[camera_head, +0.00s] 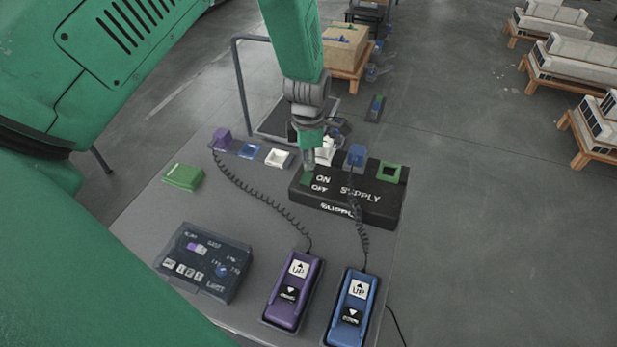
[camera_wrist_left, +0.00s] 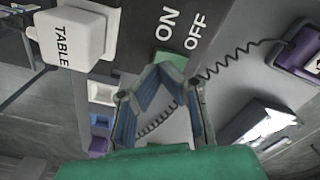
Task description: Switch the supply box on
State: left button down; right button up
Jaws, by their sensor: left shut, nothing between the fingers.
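The black supply box (camera_head: 378,207) stands on the grey table, with white ON, OFF and SUPPLY lettering on its top. A green piece (camera_head: 306,178), which looks like its switch, sits beside the ON and OFF words; it also shows in the left wrist view (camera_wrist_left: 172,62). My left gripper (camera_head: 309,166) reaches down from above at the box's left end. In the wrist view its fingertips (camera_wrist_left: 160,72) meet, shut and empty, right by the green piece and partly covering it. I cannot tell whether they touch it. The switch's position is unclear. My right gripper is out of view.
A white block marked TABLE (camera_wrist_left: 76,38) stands close to the gripper. Purple (camera_head: 293,291) and blue (camera_head: 351,307) UP/DOWN pendants with coiled cords lie in front.

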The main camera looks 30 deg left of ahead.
pick_arm(q)
jog(key=shift+a+f, duration=0.35)
jog(key=shift+a, duration=0.05)
jog(key=shift+d+f, duration=0.1)
jog(key=shift+d, duration=0.55)
jog(key=shift+a+f+b, duration=0.45)
jog(key=shift+a+f, duration=0.1)
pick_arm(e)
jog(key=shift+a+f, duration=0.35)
